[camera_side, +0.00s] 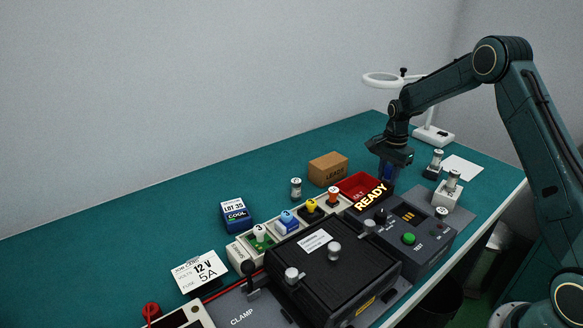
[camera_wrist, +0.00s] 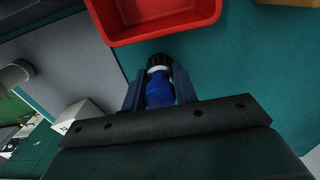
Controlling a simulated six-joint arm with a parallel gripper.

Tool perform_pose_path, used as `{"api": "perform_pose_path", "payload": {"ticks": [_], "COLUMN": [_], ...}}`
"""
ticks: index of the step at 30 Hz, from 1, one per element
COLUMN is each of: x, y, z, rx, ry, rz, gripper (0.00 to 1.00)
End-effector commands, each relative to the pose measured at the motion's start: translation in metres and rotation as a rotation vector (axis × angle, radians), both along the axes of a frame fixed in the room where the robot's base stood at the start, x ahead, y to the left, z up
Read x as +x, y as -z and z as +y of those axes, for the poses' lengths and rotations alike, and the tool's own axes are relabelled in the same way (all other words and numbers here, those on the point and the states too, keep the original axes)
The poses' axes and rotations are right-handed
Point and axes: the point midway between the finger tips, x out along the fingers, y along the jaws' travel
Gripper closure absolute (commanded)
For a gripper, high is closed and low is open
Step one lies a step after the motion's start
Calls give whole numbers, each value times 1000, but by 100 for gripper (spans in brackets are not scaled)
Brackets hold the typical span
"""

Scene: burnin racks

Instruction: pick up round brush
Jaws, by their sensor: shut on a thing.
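The round brush (camera_wrist: 160,93) shows in the wrist view as a blue body with a white collar and a dark ribbed round end. It stands between the two fingers of my gripper (camera_wrist: 158,84), which is shut on it. In the side view my gripper (camera_side: 388,166) points down just behind the red tray, with a bit of blue between its fingers. Whether the brush touches the mat cannot be told.
The red tray (camera_wrist: 168,33) is close beside the brush's dark end; in the side view it lies behind the READY sign (camera_side: 371,197). A cardboard box (camera_side: 328,169) is to the left. Small jars and white blocks (camera_side: 447,193) stand to the right. The green mat's far left is clear.

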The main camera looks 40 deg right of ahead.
Motion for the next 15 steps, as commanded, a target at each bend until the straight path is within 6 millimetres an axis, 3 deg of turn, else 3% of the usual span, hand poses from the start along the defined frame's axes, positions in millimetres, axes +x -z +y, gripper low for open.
{"api": "perform_pose_path", "payload": {"ticks": [8, 15], "x": [1, 1], "y": [-28, -74], "z": [0, 0], "rx": [-1, -2], "ry": [0, 0], "rz": [-3, -6], "gripper": [94, 94]}}
